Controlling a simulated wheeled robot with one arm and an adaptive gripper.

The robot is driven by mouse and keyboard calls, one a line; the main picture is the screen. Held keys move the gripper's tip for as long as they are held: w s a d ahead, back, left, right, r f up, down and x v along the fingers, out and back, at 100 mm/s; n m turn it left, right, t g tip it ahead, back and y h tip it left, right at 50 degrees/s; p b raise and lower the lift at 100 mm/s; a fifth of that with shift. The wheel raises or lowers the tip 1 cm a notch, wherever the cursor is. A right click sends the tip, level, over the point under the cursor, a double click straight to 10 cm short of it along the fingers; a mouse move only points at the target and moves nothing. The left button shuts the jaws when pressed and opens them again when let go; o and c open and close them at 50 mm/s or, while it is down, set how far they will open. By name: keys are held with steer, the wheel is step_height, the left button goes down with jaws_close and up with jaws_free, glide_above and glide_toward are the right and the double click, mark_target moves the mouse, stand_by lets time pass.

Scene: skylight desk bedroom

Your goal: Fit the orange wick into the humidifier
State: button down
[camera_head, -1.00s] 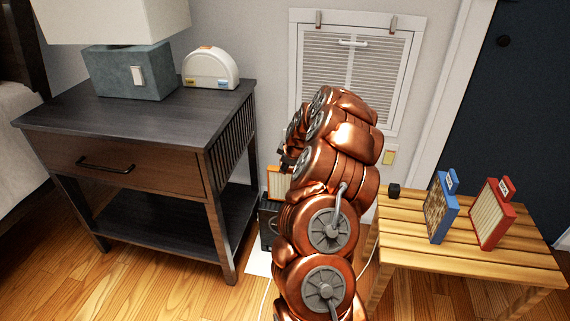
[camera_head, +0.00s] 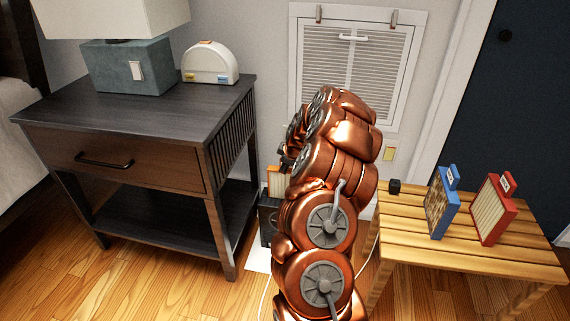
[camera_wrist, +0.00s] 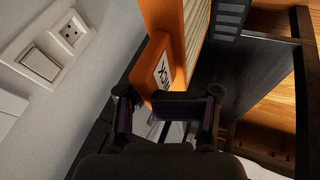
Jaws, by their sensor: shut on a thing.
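The orange wick (camera_head: 275,179) is a framed panel with a pale pleated face. It shows just left of my arm in the head view, above the dark humidifier (camera_head: 267,217) on the floor. In the wrist view the orange wick (camera_wrist: 196,58) fills the upper middle, with a white lettered label on its tab. My gripper (camera_wrist: 168,98) is shut on this tab, one finger at each side. A dark slatted body beside the wick (camera_wrist: 231,14) looks like the humidifier. My arm hides part of the humidifier, and I cannot tell whether the wick's lower end is inside it.
A dark nightstand (camera_head: 130,108) with a lamp (camera_head: 128,68) and a white rounded device (camera_head: 210,63) stands close at the left. A wooden bench (camera_head: 470,262) at the right holds a blue filter (camera_head: 441,205), a red filter (camera_head: 493,210) and a small black cube (camera_head: 394,187).

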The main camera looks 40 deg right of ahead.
steer(key=shift+f+b, duration=4)
steer(key=shift+f, duration=3.1)
steer(key=shift+c, duration=2.2)
jaws_free()
steer(key=shift+r, duration=0.1)
